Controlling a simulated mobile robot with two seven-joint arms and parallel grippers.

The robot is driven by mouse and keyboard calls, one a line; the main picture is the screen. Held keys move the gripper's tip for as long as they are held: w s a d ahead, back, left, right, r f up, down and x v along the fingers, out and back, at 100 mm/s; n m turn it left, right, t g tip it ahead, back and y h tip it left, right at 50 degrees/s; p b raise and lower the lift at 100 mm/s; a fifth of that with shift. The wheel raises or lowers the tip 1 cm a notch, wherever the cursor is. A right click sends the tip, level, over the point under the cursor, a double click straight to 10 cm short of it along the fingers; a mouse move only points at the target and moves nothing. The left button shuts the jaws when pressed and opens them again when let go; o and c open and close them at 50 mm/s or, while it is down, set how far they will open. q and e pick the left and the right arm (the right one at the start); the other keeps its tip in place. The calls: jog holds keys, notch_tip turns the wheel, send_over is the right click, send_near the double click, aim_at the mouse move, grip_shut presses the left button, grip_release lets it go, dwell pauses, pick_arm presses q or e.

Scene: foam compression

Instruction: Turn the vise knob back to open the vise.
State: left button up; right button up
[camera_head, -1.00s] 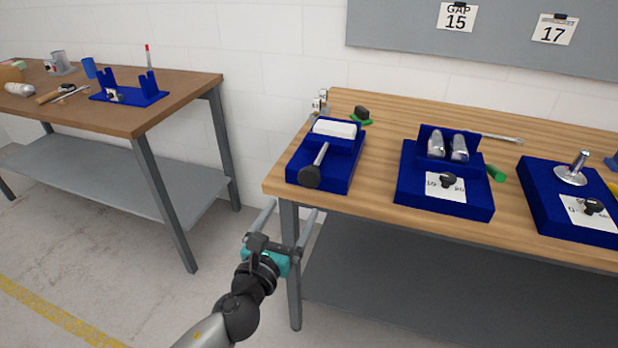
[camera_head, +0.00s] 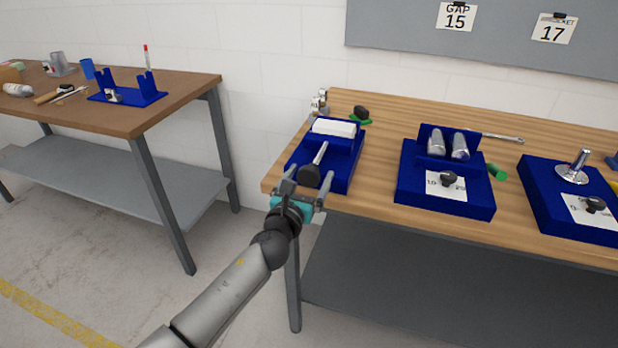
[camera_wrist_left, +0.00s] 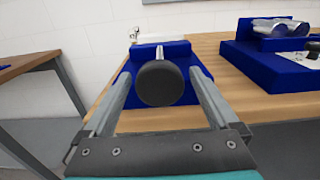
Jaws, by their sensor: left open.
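The blue vise (camera_head: 345,174) sits at the left end of the right workbench, with a pale foam block (camera_head: 334,128) at its back. Its black knob (camera_head: 310,174) is on a metal screw (camera_head: 320,154) that points toward me. My left gripper (camera_head: 308,180) is open at the front of the vise, close to the knob. In the left wrist view the knob (camera_wrist_left: 160,83) shows between and beyond the two spread fingers, which do not appear to touch it. The vise body (camera_wrist_left: 190,58) shows behind it. My right gripper is in neither view.
Two blue fixtures, one with silver cylinders (camera_head: 447,146) and one with a metal plunger (camera_head: 573,170), stand farther right on the bench (camera_head: 385,215). A green-based black knob (camera_head: 361,114) lies behind the vise. Another table (camera_head: 150,113) is at the left, across a gap.

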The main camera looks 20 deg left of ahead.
pick_arm(q)
jog(key=c, duration=1.4)
